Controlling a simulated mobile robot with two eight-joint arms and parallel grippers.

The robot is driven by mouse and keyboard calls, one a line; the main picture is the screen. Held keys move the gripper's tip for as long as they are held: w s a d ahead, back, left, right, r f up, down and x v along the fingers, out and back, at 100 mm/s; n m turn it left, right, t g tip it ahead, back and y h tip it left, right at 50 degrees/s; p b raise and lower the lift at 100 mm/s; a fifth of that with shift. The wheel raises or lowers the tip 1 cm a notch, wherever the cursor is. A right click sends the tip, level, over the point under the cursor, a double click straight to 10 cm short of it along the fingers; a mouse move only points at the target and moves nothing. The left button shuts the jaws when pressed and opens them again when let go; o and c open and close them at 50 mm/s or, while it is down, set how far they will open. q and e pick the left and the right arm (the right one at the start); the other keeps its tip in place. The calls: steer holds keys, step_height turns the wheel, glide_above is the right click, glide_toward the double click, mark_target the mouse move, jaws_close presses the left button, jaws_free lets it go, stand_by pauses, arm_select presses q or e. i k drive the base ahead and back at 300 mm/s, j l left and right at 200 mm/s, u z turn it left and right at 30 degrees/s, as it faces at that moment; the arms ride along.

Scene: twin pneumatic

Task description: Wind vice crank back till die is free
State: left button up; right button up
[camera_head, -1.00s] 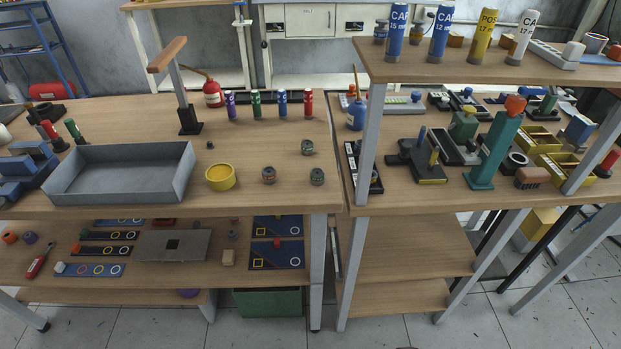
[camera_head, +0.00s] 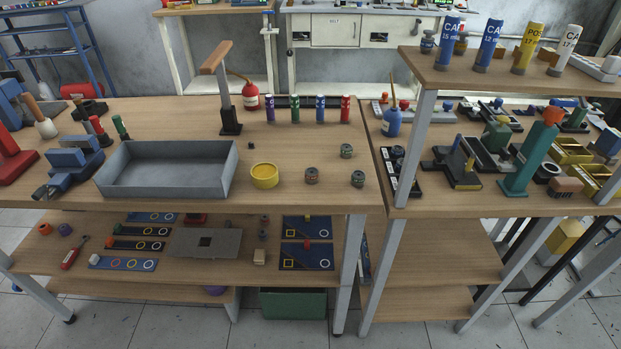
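A blue vice-like tool (camera_head: 75,163) stands on the left part of the workbench (camera_head: 300,140), left of a grey tray. A small grey end piece, possibly its crank, sticks out at its lower left. I cannot make out a die in it at this size. Neither of my grippers is in view.
The open grey tray (camera_head: 120,186) looks empty. Nearby are a yellow ring-shaped dish (camera_head: 264,176), an upright lever (camera_head: 229,110) and a red stand (camera_head: 12,160) at the left edge. A second bench with a raised shelf (camera_head: 500,75) stands at right. The bench's middle has free room.

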mark_target(44, 192)
steer(key=u, duration=1.65)
steer(key=i+u, duration=0.15)
steer(key=i, duration=0.2)
